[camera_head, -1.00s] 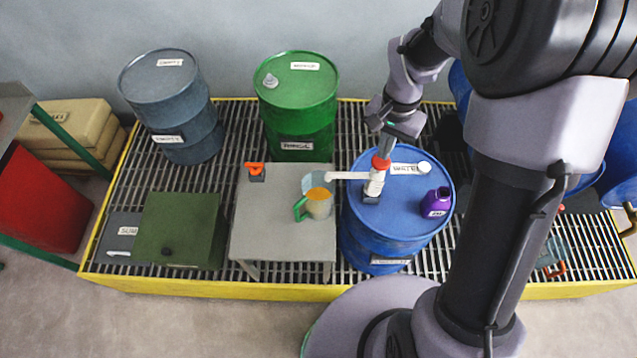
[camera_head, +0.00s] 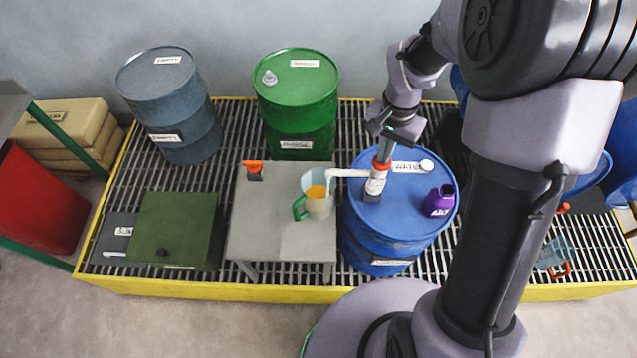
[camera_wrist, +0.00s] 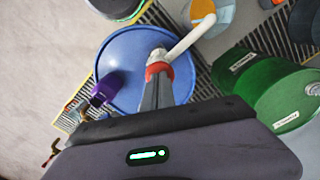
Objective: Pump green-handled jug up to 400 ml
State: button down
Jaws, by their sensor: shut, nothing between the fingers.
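The green-handled jug (camera_head: 317,207) stands on the grey stand under the pump's spout. It holds orange liquid, and I cannot read its marks. The white pump (camera_head: 374,186) with a red collar (camera_head: 380,164) stands on the blue drum (camera_head: 410,218), which is labelled water. Its spout (camera_head: 348,173) reaches left over the jug. My gripper (camera_head: 384,157) is shut and empty, its fingertips at the pump's red top. In the wrist view the closed fingers (camera_wrist: 157,92) meet the red collar (camera_wrist: 158,70); whether they press it down is unclear. The jug (camera_wrist: 205,12) is cut off there.
A purple bottle (camera_head: 439,200) and a white cap (camera_head: 427,166) are on the blue drum. An orange-handled item (camera_head: 254,169) is on the grey stand (camera_head: 265,230). A green drum (camera_head: 297,100), a grey drum (camera_head: 172,105) and a green box (camera_head: 178,230) stand on the grating.

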jog(key=shift+f+b, duration=0.6)
jog(key=shift+f, duration=0.25)
jog(key=shift+r+p, duration=1.9)
jog(key=shift+r, duration=0.5)
jog(key=shift+r, duration=0.15)
notch_tip(320, 180, up, 6)
jog(key=p, duration=0.4)
jog(key=shift+p, duration=0.3)
jog(key=s+a+r+t+y+b, duration=0.1)
jog(key=s+a+t+b, duration=0.1)
jog(key=s+b, duration=0.5)
jog(key=s+a+r+n+t+y+b, duration=0.1)
jog(key=s+a+r+t+b, duration=0.1)
jog(key=s+b, duration=0.5)
jog(key=s+t, duration=0.1)
jog(key=s, duration=0.4)
jog(key=shift+r+n+t, duration=0.25)
jog(key=shift+n+t, duration=0.05)
jog(key=shift+t, duration=0.1)
